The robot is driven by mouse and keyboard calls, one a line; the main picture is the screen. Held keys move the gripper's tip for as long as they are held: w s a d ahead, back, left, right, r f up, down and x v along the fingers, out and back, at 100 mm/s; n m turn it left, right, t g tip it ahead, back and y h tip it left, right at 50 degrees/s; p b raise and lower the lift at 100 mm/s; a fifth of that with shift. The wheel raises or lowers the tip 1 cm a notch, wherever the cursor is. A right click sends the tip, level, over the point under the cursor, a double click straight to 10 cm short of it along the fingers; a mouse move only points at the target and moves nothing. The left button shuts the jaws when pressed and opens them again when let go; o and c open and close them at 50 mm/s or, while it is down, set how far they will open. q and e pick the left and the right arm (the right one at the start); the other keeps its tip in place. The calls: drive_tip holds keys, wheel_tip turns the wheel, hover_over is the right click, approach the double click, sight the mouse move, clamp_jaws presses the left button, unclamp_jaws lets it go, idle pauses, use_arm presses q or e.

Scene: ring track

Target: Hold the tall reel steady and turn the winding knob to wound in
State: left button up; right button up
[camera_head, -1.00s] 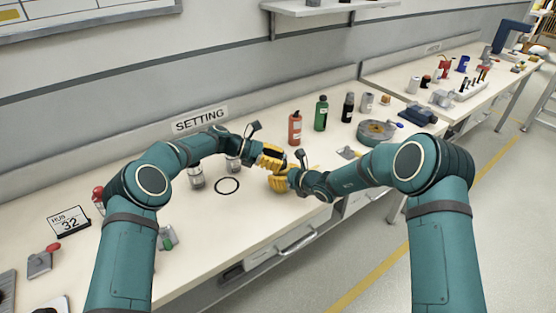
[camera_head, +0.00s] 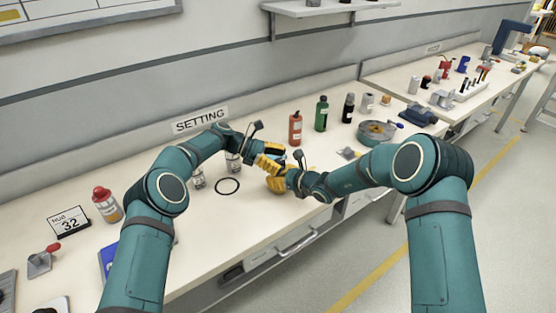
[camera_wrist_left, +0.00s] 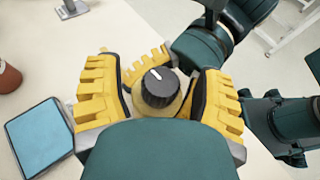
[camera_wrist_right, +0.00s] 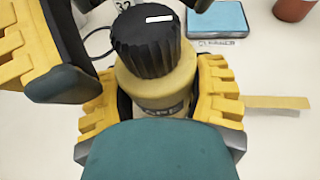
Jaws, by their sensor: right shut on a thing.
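The tall reel (camera_wrist_right: 155,88) is a beige upright body with a ribbed black winding knob (camera_wrist_right: 145,45) on top, bearing a white mark. My right gripper (camera_wrist_right: 160,105) is shut on the reel body, one finger on each side. The knob also shows in the left wrist view (camera_wrist_left: 157,90), between the fingers of my left gripper (camera_wrist_left: 160,95). Those fingers are apart, with a gap visible on both sides of the knob. In the head view my left gripper (camera_head: 270,158) and right gripper (camera_head: 279,182) are close together and largely hide the reel.
A black ring (camera_head: 228,186) lies left of the grippers. A red bottle (camera_head: 295,130) and a green bottle (camera_head: 321,115) stand behind them. A flat blue box (camera_wrist_left: 40,136) shows in the left wrist view.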

use_arm(q)
drive_tip(key=shift+a, duration=0.1)
drive_tip(key=v, duration=0.7)
drive_tip(key=shift+a+r, duration=0.15)
drive_tip(key=shift+a, duration=0.05)
drive_tip(key=shift+c, duration=1.4)
wheel_tip(320, 180, up, 5)
drive_tip(key=s+n+t+y, duration=0.3)
drive_tip(key=n+y, duration=0.1)
drive_tip(key=y, duration=0.1)
drive_tip(key=x, duration=0.7)
drive_tip(key=w+x, duration=0.1)
drive_tip(key=x, duration=0.3)
drive_tip(key=shift+d, duration=0.1)
